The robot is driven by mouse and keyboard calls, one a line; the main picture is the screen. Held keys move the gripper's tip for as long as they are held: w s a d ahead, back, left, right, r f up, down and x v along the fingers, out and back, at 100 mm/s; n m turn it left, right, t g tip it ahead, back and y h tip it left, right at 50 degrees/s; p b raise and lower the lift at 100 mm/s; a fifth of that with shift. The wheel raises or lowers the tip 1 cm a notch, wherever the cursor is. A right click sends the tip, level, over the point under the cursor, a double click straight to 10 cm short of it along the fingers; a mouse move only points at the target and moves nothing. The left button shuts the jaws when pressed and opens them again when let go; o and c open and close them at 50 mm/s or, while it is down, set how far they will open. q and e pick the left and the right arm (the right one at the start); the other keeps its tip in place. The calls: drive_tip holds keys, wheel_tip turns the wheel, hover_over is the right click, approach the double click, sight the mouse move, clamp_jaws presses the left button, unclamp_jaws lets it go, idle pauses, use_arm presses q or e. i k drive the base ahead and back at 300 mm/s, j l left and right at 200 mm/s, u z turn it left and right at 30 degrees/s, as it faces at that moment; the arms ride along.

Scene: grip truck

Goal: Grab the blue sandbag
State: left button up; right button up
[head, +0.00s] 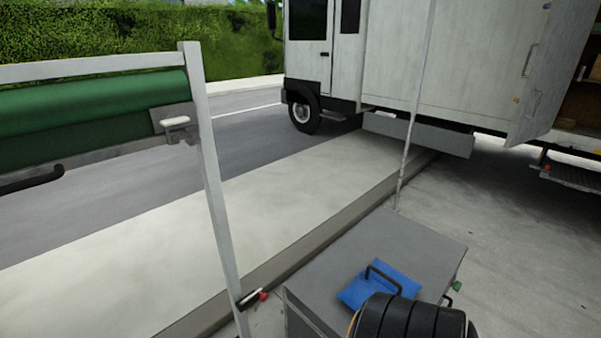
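The blue sandbag (360,293) lies flat on top of a grey box (425,245) near the bottom of the head view. A dark handle (383,275) stands up in a loop from the top of the bag. A black ribbed, rounded thing (412,318) at the bottom edge hides the near part of the bag. I cannot tell whether they touch. Neither of my grippers shows in the head view.
A pale metal frame (212,185) with a green roll (85,110) stands at the left. A thin pole (412,120) rises behind the box. A white truck (400,60) with an open rear door stands behind. Grey pavement (530,240) is clear at the right.

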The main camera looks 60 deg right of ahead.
sight(382, 286)
drive_tip(key=z, duration=2.65)
drive_tip(key=l+u, duration=0.1)
drive_tip(key=u, duration=0.8)
drive_tip(key=l+u, duration=0.8)
drive_tip(key=l, duration=0.25)
drive_tip(key=l+u, duration=0.4)
drive_tip(key=k+l, duration=0.05)
